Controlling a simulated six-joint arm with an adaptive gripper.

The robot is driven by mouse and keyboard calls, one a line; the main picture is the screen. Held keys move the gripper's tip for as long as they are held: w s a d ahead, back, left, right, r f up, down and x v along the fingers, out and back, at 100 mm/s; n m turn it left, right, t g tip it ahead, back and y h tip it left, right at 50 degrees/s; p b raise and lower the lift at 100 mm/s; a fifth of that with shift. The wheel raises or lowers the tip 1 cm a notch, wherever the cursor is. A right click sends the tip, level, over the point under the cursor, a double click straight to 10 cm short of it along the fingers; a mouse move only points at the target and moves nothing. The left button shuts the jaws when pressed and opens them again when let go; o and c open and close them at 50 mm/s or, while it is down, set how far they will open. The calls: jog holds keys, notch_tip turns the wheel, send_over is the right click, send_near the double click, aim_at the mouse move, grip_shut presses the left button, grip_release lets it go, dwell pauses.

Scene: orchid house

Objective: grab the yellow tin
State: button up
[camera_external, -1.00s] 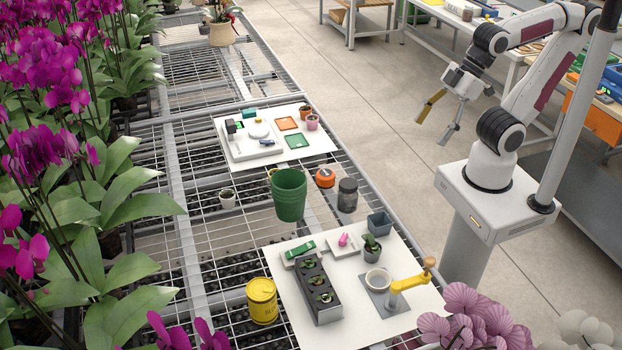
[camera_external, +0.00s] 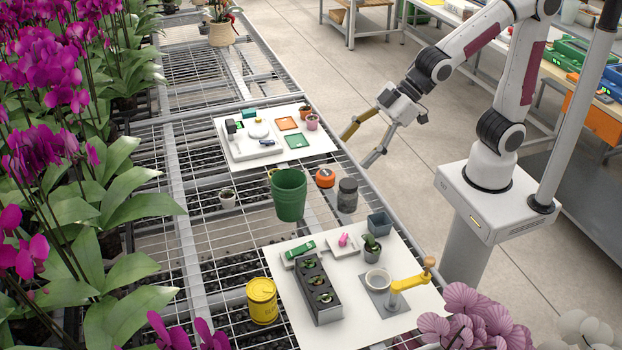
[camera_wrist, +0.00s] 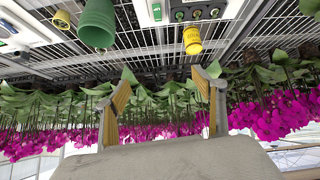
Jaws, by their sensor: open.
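The yellow tin (camera_external: 262,301) stands upright on the wire bench at the lower middle of the external view, just left of the near white board. It also shows in the wrist view (camera_wrist: 193,40), above the fingers in the picture and apart from them. My gripper (camera_external: 361,151) hangs at the bench's right edge in the external view, up and to the right of the tin. Its fingers are spread and empty. In the wrist view my gripper (camera_wrist: 160,100) shows its two fingers wide apart, with only plants behind them.
A green pot (camera_external: 290,194) and a dark jar (camera_external: 347,196) stand between my gripper and the tin. The near white board (camera_external: 282,287) carries a grey planter (camera_external: 318,293) and a yellow-handled tool (camera_external: 410,281). Magenta orchids (camera_external: 45,70) line the left side.

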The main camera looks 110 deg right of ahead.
jog(key=w+a+f+t, duration=0.15)
jog(key=w+f, duration=0.25)
jog(key=w, duration=0.4)
jog(key=n+t+y, duration=0.2)
jog(key=y, duration=0.1)
send_near(266, 285)
jog(key=d+r, duration=0.4)
jog(key=r, duration=0.1)
jog(key=shift+n+t+y, duration=0.25)
jog(key=shift+n+y, duration=0.25)
jog(key=shift+y, duration=0.4)
jog(key=w+a+f, duration=0.1)
jog(key=f, duration=0.1)
jog(key=w+a+f, duration=0.1)
jog(key=f, duration=0.2)
jog(key=w+a+f, duration=0.1)
jog(key=f, duration=0.1)
jog(key=shift+w+a+f, duration=0.2)
jog(key=shift+a+f, duration=0.15)
jog(key=shift+x, duration=1.25)
jog(key=shift+w+a, duration=0.1)
jog(key=shift+x, duration=2.5)
jog(key=shift+a+r, duration=0.15)
jog(key=shift+r, duration=0.05)
